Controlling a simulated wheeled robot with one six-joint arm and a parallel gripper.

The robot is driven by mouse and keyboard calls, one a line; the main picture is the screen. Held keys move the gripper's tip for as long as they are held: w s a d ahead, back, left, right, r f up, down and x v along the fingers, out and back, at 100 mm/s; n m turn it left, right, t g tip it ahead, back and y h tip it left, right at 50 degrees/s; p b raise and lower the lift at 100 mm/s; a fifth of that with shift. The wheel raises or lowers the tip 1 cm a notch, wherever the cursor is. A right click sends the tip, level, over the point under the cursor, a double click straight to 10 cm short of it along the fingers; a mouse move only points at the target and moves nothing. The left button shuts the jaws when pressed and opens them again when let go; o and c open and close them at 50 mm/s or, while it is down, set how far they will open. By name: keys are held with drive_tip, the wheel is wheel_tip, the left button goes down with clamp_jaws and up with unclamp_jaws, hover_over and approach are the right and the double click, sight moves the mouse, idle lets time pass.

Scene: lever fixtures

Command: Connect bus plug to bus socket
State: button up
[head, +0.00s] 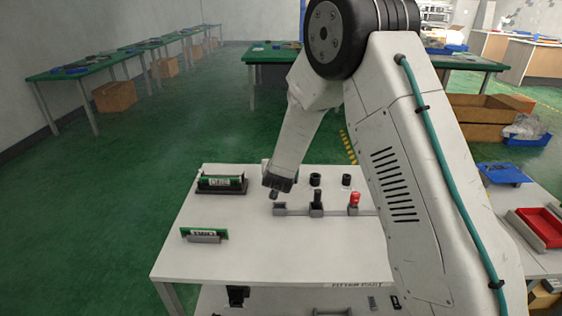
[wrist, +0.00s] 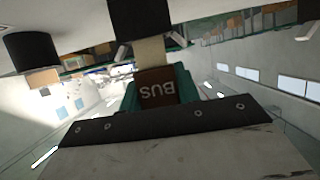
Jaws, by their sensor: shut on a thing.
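In the head view my gripper (head: 274,189) points down over the left part of the table's small rack, shut on the bus plug (head: 273,195), of which only a small dark end shows. In the wrist view the bus plug (wrist: 156,88) is a brown piece lettered BUS, upside down, with teal at its sides. Just ahead of it in that picture is a black cylinder (wrist: 141,18); whether they touch I cannot tell. Two black round sockets (head: 315,180) (head: 346,180) stand behind the rack. I cannot tell which socket is the bus one.
The grey rack (head: 290,212) has an empty left slot, a black plug (head: 317,197) and a red plug (head: 354,199). Green boards stand in holders at the table's left, back (head: 221,184) and front (head: 205,235). The table between them and the rack is clear.

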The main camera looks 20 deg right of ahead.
drive_tip(key=shift+f, duration=1.15)
drive_tip(key=o, duration=1)
drive_tip(key=shift+o, duration=0.2)
drive_tip(key=shift+s, duration=0.1)
